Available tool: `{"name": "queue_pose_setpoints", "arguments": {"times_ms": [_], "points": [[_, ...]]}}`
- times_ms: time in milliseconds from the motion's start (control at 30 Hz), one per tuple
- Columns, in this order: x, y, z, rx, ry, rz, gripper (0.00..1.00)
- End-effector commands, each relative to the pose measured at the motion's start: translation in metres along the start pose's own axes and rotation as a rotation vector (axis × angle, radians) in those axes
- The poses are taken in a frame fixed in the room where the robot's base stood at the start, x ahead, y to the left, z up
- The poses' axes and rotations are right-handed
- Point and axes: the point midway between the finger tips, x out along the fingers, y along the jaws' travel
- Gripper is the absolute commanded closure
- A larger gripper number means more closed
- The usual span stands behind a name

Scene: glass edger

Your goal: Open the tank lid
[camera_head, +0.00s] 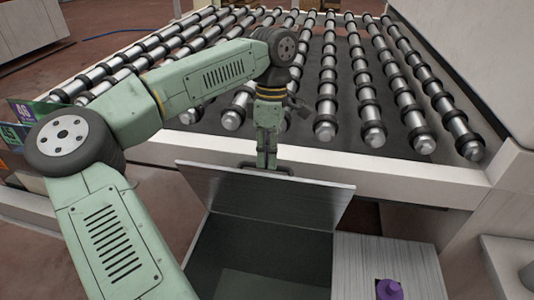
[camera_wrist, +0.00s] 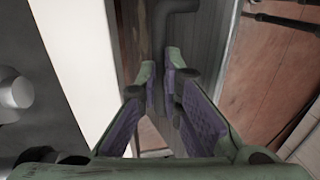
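The tank (camera_head: 265,238) is an open-topped grey metal box low in the head view. Its lid (camera_head: 270,196) is a flat grey panel, raised and tilted up above the box, with the inside showing. A dark bar handle (camera_head: 284,171) shows at the lid's top edge. My gripper (camera_head: 266,163) points down at the middle of this handle. In the wrist view, the purple-padded fingers of my gripper (camera_wrist: 160,68) are close together, with the dark handle (camera_wrist: 178,8) running down between their tips. The fingers seem shut on the handle; the exact contact is hidden.
A roller conveyor (camera_head: 325,130) with a white front rail (camera_head: 400,183) lies behind the tank. A ribbed grey box (camera_head: 385,255) with a purple knob (camera_head: 388,289) stands right of the tank. Coloured number cards (camera_head: 18,135) are at the left. White machine housing rises at the right.

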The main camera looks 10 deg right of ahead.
Motion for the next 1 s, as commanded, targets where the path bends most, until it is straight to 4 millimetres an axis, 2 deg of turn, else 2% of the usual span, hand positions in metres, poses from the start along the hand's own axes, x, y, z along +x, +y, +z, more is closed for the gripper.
{"name": "queue_pose_setpoints", "arguments": {"times_ms": [33, 367, 667, 833, 1000], "points": [[0.020, 0.004, 0.002, 0.001, -0.006, -0.014, 0.91], [0.014, 0.003, 0.001, -0.003, -0.007, -0.012, 0.69], [0.011, 0.002, 0.000, -0.004, -0.007, -0.012, 0.69], [-0.005, 0.003, 0.000, -0.005, -0.005, -0.010, 0.69], [-0.041, 0.004, 0.000, -0.005, -0.006, -0.010, 0.69]]}}
